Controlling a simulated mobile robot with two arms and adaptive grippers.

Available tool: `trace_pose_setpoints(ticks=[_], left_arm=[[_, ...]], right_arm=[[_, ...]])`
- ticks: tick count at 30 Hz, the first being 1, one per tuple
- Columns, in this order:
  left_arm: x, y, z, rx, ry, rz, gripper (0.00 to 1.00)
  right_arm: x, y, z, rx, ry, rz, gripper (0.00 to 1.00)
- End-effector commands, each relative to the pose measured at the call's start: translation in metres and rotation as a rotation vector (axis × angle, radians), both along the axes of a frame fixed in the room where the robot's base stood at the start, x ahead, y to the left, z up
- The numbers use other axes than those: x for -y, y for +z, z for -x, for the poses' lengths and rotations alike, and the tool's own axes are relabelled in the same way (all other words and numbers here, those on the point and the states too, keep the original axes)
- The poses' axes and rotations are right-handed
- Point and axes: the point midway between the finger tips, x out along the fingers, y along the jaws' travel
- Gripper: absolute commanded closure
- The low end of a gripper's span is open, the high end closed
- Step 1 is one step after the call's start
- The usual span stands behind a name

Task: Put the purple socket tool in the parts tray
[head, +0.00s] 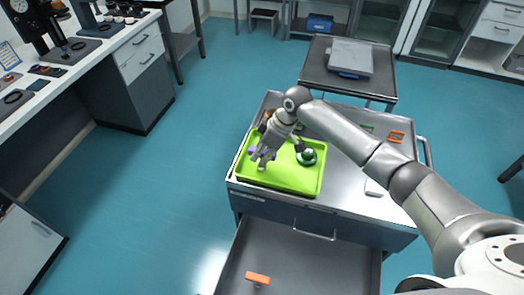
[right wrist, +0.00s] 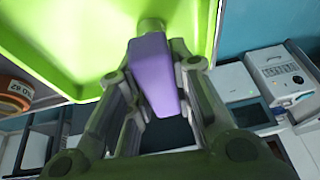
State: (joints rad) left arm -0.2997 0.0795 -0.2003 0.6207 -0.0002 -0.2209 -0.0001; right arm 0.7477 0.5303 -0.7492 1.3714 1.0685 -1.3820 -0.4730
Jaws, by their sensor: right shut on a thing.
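The purple socket tool (right wrist: 155,75) is between the fingers of my right gripper (right wrist: 160,95) in the right wrist view. My right gripper (head: 263,155) is shut on it. In the head view only a little of the purple tool (head: 252,150) shows beside the fingers. The gripper is over the left part of the bright green parts tray (head: 285,183), which lies on a grey cart. The tray also fills the upper left of the right wrist view (right wrist: 60,45). I cannot tell whether the tool touches the tray floor. My left gripper is not in view.
A green round object (head: 307,157) is at the tray's right side. An orange part (head: 396,136) and a white flat item (head: 374,188) lie on the cart top (head: 345,170). The open drawer (head: 310,265) below holds an orange-handled thing (head: 257,278). Another cart (head: 318,65) stands behind.

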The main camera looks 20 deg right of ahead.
Motion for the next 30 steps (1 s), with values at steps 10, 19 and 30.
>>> trace_pose_setpoints(ticks=[10,19,30], left_arm=[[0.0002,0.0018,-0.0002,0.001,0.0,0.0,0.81],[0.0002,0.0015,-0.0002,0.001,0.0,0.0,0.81],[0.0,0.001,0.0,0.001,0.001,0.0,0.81]], right_arm=[[-0.0005,-0.0048,-0.0005,0.003,0.0,-0.002,1.0],[-0.0004,-0.0069,-0.0003,0.002,0.0,-0.001,0.57],[0.0014,-0.0002,-0.0004,0.005,0.0,-0.002,0.57]])
